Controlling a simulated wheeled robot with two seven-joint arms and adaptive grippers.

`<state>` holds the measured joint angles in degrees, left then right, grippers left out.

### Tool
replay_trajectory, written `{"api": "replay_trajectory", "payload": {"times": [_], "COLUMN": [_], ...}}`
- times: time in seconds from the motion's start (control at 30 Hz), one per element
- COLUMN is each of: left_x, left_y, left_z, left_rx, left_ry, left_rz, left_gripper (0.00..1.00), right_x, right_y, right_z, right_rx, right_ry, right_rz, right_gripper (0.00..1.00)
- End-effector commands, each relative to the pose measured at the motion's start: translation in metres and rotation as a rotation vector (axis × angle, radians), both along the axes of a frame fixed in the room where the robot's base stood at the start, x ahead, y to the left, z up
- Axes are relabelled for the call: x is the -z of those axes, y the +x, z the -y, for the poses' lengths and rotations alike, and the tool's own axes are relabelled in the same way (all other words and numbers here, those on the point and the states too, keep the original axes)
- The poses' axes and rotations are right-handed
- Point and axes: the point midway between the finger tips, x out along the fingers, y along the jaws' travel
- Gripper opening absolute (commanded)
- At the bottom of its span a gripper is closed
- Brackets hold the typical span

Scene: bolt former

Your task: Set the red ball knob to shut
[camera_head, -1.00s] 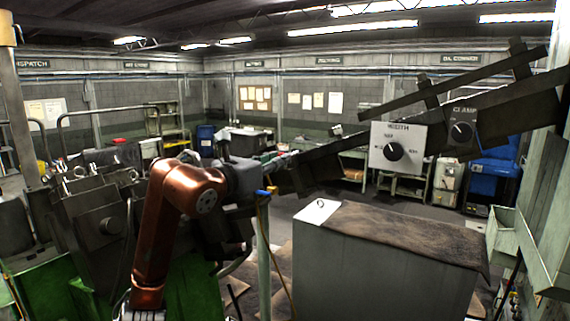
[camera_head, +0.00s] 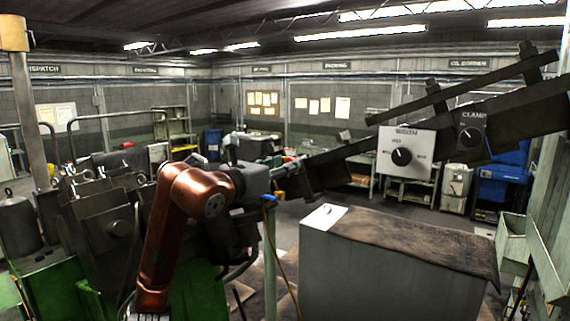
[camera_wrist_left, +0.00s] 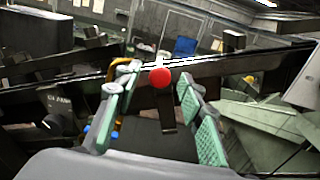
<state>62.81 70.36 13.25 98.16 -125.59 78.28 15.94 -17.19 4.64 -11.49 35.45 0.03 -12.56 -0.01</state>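The red ball knob (camera_wrist_left: 160,77) shows in the left wrist view, on a dark upright stem against a long dark bar (camera_wrist_left: 220,62). My left gripper (camera_wrist_left: 155,84) is open, with its green-padded fingers on either side of the knob in the picture. A gap shows between the knob and each finger. I cannot tell how deep the knob sits between the fingertips. In the head view my left gripper (camera_head: 288,164) is at the lower end of a slanted dark beam (camera_head: 340,158), and a small red spot shows at its tips. My right gripper is not in view.
A white dial panel (camera_head: 405,165) and a dark dial panel (camera_head: 470,137) labelled CLAMP are on the slanted beam. A grey cabinet (camera_head: 385,275) stands below it. A thin post (camera_head: 270,250) with a blue and yellow fitting stands close under the gripper. Dark machinery (camera_head: 110,220) is at left.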

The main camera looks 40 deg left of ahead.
Motion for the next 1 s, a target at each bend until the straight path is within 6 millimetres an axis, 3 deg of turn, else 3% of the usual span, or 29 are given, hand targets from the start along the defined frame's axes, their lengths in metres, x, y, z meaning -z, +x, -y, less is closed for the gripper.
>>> {"api": "replay_trajectory", "payload": {"times": [0.5,0.7,1.0], "left_x": [0.000,0.000,0.000], "left_y": [-0.096,-0.111,-0.113], "left_z": [-0.001,-0.001,0.000], "left_rx": [-0.002,-0.002,-0.001], "left_ry": [0.001,0.000,0.000], "left_rz": [0.001,0.000,0.001], "left_gripper": [0.36,0.36,0.36], "right_x": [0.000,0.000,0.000], "right_y": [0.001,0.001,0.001], "right_z": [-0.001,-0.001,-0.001], "right_rx": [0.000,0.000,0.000], "right_ry": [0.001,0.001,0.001], "right_rz": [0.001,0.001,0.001], "right_gripper": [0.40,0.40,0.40]}}
